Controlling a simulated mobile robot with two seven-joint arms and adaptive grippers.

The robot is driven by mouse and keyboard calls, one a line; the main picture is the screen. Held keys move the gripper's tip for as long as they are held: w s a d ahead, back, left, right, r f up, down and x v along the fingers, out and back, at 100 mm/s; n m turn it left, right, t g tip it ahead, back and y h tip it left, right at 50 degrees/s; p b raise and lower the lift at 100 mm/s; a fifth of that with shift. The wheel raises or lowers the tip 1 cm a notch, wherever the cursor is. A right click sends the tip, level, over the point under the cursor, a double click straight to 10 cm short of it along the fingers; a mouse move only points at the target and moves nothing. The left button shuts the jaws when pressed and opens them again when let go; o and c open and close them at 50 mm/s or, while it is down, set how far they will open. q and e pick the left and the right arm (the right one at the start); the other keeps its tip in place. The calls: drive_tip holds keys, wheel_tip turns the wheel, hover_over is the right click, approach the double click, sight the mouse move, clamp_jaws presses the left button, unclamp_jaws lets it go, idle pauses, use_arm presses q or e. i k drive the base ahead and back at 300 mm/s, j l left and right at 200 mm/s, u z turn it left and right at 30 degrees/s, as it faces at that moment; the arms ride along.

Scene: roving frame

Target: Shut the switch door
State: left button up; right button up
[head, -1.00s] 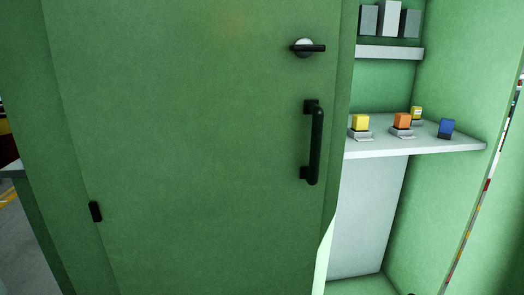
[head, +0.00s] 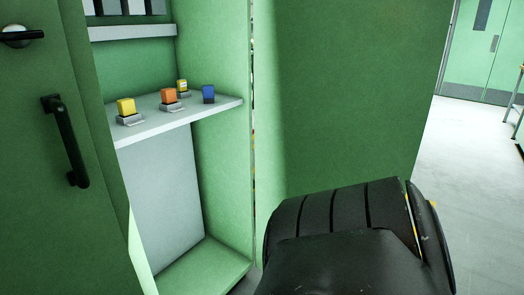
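A green cabinet door (head: 40,190) with a black bar handle (head: 66,142) and a round lever latch (head: 18,36) stands at the left in the head view. Beside it the cabinet compartment (head: 222,160) is uncovered, with its shelves in view. A large plain green panel (head: 350,90) stands right of the compartment, past a narrow vertical gap. It looks like a door swung open, but its hinge cannot be made out. Neither of my gripper's fingertips shows.
A dark ribbed part of my arm fills the bottom right centre and covers the panel's lower part. Pale floor (head: 470,170) lies clear at the right.

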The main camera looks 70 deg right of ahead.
sight(344, 90)
drive_tip(key=k+l, duration=0.7)
drive_tip(key=k+l+u, duration=0.15)
drive_tip(key=k+l, duration=0.5)
drive_tip(key=k, duration=0.15)
drive_tip(key=k+l, duration=0.2)
drive_tip(key=l, duration=0.15)
drive_tip(key=k+l, duration=0.15)
drive_tip(key=l, duration=0.2)
drive_tip(key=k+l, duration=0.3)
drive_tip(key=l, duration=0.3)
drive_tip(key=k+l+u, duration=0.1)
drive_tip(key=l, duration=0.35)
drive_tip(key=k+l, duration=0.1)
drive_tip(key=l, duration=0.9)
drive_tip(key=i+l+u, duration=0.15)
drive_tip(key=l, duration=0.4)
drive_tip(key=i+l, duration=0.1)
drive_tip(key=l, duration=0.35)
drive_tip(key=k+l+z, duration=0.2)
drive_tip(key=k, duration=0.75)
